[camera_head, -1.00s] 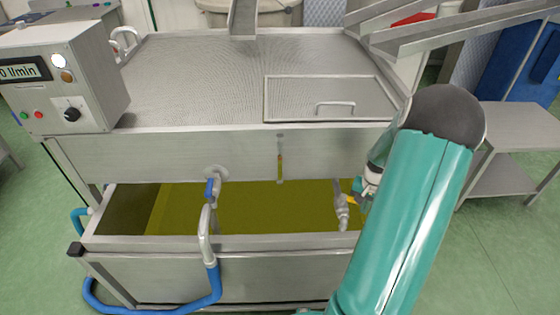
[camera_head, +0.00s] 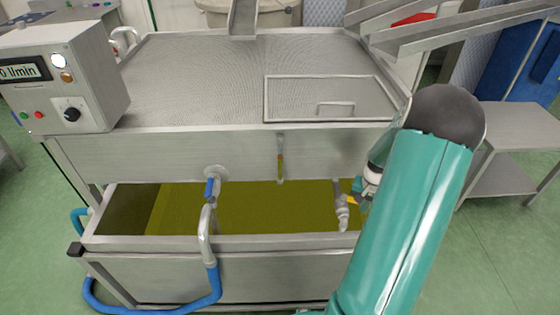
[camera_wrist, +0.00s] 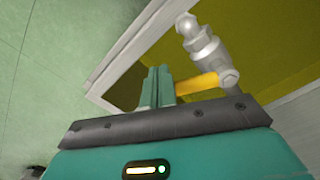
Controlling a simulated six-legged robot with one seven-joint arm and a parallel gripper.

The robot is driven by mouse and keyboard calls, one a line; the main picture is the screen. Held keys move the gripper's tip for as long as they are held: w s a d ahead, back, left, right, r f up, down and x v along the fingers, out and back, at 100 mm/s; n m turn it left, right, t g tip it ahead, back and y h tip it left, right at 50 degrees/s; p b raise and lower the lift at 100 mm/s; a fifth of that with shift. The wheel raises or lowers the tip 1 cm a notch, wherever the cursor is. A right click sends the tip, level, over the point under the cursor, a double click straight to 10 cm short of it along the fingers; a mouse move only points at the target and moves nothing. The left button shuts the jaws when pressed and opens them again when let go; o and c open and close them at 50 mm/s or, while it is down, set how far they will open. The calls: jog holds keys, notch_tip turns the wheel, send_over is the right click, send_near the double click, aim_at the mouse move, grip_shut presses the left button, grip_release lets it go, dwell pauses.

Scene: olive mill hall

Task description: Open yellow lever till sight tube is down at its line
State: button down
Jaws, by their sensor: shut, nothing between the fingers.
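The yellow lever (camera_wrist: 198,84) sits on a metal valve (camera_wrist: 204,45) and points from it toward my fingers in the wrist view. In the head view the lever (camera_head: 351,199) is small and partly hidden by my arm. My gripper (camera_wrist: 156,84) is shut and empty, its fingers right beside the lever's free end; I cannot tell whether they touch. In the head view the gripper (camera_head: 362,188) is mostly hidden behind my arm. The sight tube (camera_head: 280,160) stands upright on the tank's front, with a yellowish-red column; its line and exact level are too small to read.
A steel tank (camera_head: 110,158) with a mesh top stands above an open trough (camera_head: 215,241) of olive-green liquid. A blue-handled valve (camera_head: 209,188) with a blue hose is on the left. A control box (camera_head: 90,80) stands upper left, a steel table (camera_head: 515,125) right.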

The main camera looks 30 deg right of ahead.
jog(key=shift+w+d, duration=0.35)
jog(key=shift+d, duration=0.45)
jog(key=shift+w+d+r, duration=0.15)
jog(key=shift+w+d, duration=0.85)
jog(key=shift+w, duration=0.05)
notch_tip(320, 180, up, 6)
jog(key=shift+w+f, duration=0.1)
